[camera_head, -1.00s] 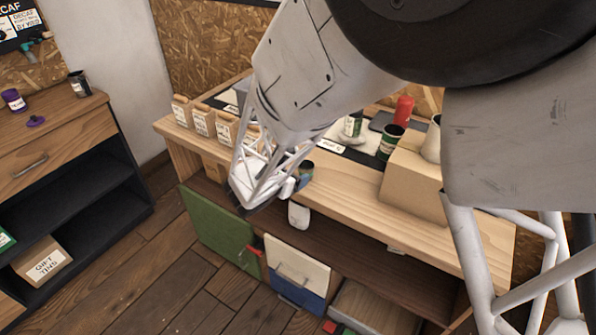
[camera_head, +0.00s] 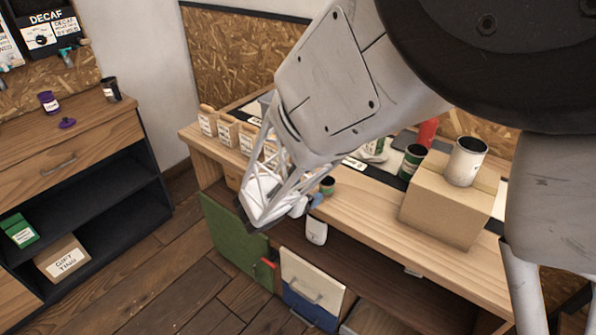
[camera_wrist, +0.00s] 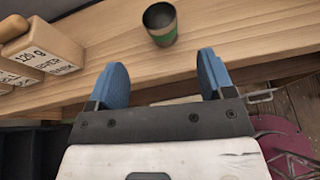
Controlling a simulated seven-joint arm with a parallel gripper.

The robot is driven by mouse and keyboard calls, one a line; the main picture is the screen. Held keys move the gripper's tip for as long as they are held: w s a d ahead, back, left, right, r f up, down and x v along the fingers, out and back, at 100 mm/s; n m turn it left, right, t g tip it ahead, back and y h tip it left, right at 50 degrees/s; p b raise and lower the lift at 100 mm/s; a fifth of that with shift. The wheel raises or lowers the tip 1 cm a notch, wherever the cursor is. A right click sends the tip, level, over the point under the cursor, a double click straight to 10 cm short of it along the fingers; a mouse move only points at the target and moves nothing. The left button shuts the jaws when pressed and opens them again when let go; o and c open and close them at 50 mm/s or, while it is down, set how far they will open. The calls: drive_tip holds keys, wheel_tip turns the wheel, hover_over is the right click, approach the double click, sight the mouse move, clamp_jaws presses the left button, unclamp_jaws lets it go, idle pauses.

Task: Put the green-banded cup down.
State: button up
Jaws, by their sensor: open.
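The green-banded cup (camera_wrist: 160,22), dark inside with a green lower part, stands upright on the wooden bench top (camera_wrist: 230,45) near its front edge. In the head view the cup (camera_head: 327,187) shows just right of my gripper (camera_head: 310,204), partly covered by it. In the wrist view my gripper (camera_wrist: 157,85) has its two blue fingers wide apart with nothing between them. The cup is beyond the fingertips, roughly centred between them, and apart from both.
Wooden-topped labelled blocks (camera_wrist: 45,45) stand left of the cup. A cardboard box (camera_head: 440,215) bearing a white can (camera_head: 466,160) and a dark green can (camera_head: 412,160) stand to the right. Bench top between cup and box is clear. A green door panel (camera_head: 235,228) is below.

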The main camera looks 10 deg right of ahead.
drive_tip(key=s+d+r+m+g+y, duration=0.2)
drive_tip(key=s+d+r+m+g, duration=0.5)
drive_tip(key=s+d+r+m, duration=0.5)
drive_tip(key=s+a+r+m+y, duration=0.2)
drive_tip(key=s+r+m+y, duration=0.1)
drive_tip(key=s+m, duration=0.4)
drive_tip(key=s+a+r+m+y, duration=0.2)
drive_tip(key=s+r+m+y, duration=0.2)
drive_tip(key=s, duration=0.4)
drive_tip(key=shift+r+m+y, duration=0.2)
drive_tip(key=shift+m+y, duration=0.4)
drive_tip(key=shift+m, duration=0.8)
